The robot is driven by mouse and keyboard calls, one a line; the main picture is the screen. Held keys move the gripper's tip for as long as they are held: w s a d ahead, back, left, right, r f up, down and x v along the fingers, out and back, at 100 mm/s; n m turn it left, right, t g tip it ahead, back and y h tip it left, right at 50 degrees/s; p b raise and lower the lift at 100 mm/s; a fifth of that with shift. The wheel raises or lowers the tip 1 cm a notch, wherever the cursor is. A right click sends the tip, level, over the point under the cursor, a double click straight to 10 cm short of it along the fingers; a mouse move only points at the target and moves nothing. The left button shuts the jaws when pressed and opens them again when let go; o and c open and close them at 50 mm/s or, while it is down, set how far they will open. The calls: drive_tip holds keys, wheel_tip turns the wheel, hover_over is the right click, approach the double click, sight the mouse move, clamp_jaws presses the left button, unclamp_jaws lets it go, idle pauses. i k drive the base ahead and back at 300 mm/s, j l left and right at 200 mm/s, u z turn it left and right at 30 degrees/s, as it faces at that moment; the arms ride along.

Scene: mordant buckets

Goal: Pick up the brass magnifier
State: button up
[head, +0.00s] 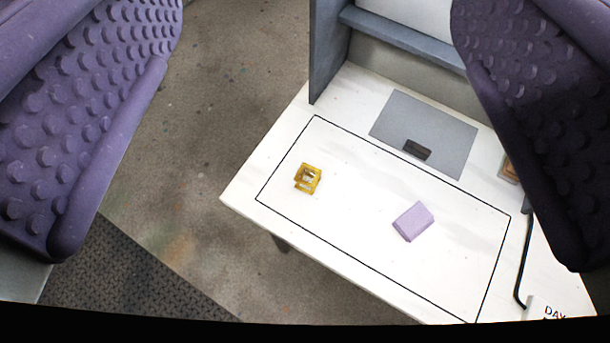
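The brass magnifier (308,179) is a small gold-coloured open frame. It stands on the white table (345,226), inside a black outlined rectangle near its left end. My gripper (315,240) shows as two purple studded fingers at the left and right edges of the view. The fingers are wide apart with nothing between them. The magnifier lies beyond the gripper, well below it and not touched by either finger.
A lilac block (414,222) lies right of the magnifier in the outline. A grey mat (450,128) with a dark block (417,149) lies behind. A grey upright panel (328,50) rises at the back left. A black bent rod (523,265) is at the right.

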sight(306, 173)
drive_tip(key=i+j+z, duration=0.6)
drive_tip(key=j+z, duration=0.15)
drive_tip(key=j, duration=0.15)
drive_tip(key=i+j+z, duration=0.1)
drive_tip(key=j+z, duration=0.15)
drive_tip(key=j, duration=0.15)
